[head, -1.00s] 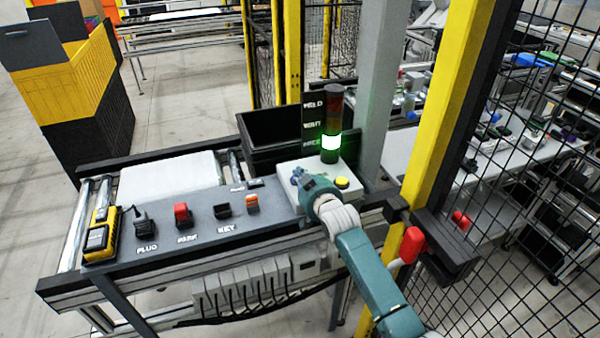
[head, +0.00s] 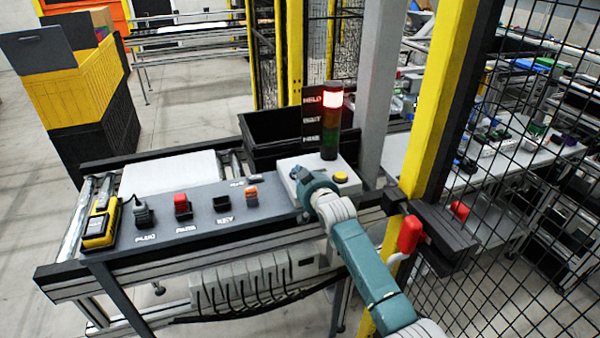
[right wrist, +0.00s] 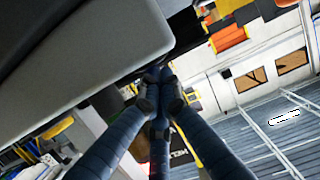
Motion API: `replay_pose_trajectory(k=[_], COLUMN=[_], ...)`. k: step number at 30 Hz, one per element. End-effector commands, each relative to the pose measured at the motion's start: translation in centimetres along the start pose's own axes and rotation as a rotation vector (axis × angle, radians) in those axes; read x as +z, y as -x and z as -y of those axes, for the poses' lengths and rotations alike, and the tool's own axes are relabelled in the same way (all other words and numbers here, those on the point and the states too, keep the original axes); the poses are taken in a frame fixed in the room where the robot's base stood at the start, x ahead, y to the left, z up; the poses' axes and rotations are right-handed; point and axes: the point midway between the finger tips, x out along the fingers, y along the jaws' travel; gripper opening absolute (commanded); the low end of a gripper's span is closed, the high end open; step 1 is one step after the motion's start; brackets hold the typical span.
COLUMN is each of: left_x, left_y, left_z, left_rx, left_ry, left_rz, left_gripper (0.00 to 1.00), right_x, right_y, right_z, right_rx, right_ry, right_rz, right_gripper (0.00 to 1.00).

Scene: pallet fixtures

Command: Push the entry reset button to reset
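A light grey control box (head: 352,188) stands at the right end of the dark panel. A yellow button (head: 341,177) sits on its top right. My right gripper (head: 297,173) is over the left part of the box top and hides what lies under it; I cannot tell which button is there or whether the fingers touch it. In the right wrist view its fingers (right wrist: 160,76) come together at the tips, with nothing seen between them. A stack light (head: 331,125) behind the box shows red at its top, beside the label HELD. My left gripper is not in view.
The dark panel (head: 195,222) carries a yellow handheld device (head: 101,222), a black plug (head: 142,212), a red-topped part (head: 182,205) and an orange-topped part (head: 251,195). A black bin (head: 270,130) stands behind. A yellow post (head: 437,100) and mesh fence are close on the right.

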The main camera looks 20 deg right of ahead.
Motion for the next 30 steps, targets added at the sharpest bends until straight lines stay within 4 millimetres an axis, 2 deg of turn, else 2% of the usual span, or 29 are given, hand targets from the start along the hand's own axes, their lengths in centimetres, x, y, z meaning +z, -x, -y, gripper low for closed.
replay_pose_trajectory(k=[1,7,11,14,16,23,30], left_x=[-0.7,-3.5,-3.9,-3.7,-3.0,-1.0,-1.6], left_y=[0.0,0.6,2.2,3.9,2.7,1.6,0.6], left_z=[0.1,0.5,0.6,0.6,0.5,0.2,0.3], left_rx=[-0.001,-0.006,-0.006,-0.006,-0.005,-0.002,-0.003], left_ry=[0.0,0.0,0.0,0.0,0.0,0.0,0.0], left_rz=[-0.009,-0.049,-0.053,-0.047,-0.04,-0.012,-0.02], left_gripper=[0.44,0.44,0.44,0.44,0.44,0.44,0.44], right_x=[0.8,0.3,-2.0,-4.7,-3.5,-3.8,-3.9], right_y=[0.0,0.1,0.3,0.5,1.2,4.9,8.5], right_z=[0.0,-0.1,-0.2,-0.2,-0.2,-0.2,-0.2], right_rx=[0.001,0.002,0.002,0.002,0.002,0.001,0.002], right_ry=[-0.001,-0.001,0.0,0.0,0.001,0.0,0.0], right_rz=[0.016,0.019,0.013,0.004,0.006,-0.001,-0.001], right_gripper=[0.0,0.0,0.0,0.0,0.0,0.0,0.0])
